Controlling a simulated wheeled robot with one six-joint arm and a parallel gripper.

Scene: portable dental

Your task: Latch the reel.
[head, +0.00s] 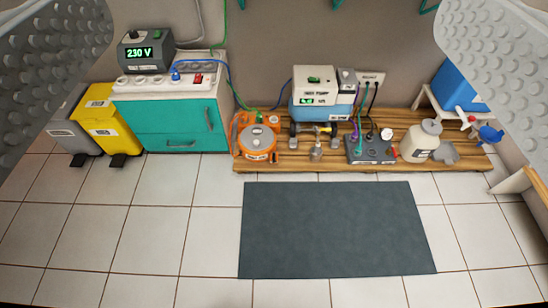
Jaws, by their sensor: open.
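An orange reel (257,138) with a grey round hub on top stands at the left end of a low wooden platform. A green cable runs from near the reel up the wall, and a blue cable passes close by. The reel's latch is too small to make out. My gripper (275,40) shows as two grey, dotted fingers at the upper left and upper right corners. The fingers are wide apart, with nothing between them close by. The reel is far beyond them, near the picture's middle.
A teal cabinet (172,125) with a 230 V unit (146,52) on top stands left of the reel. A white-and-blue pump (320,95), a grey control box (370,148) and a white bottle (420,140) occupy the wooden platform (330,162). A dark mat (335,230) lies on clear tiled floor.

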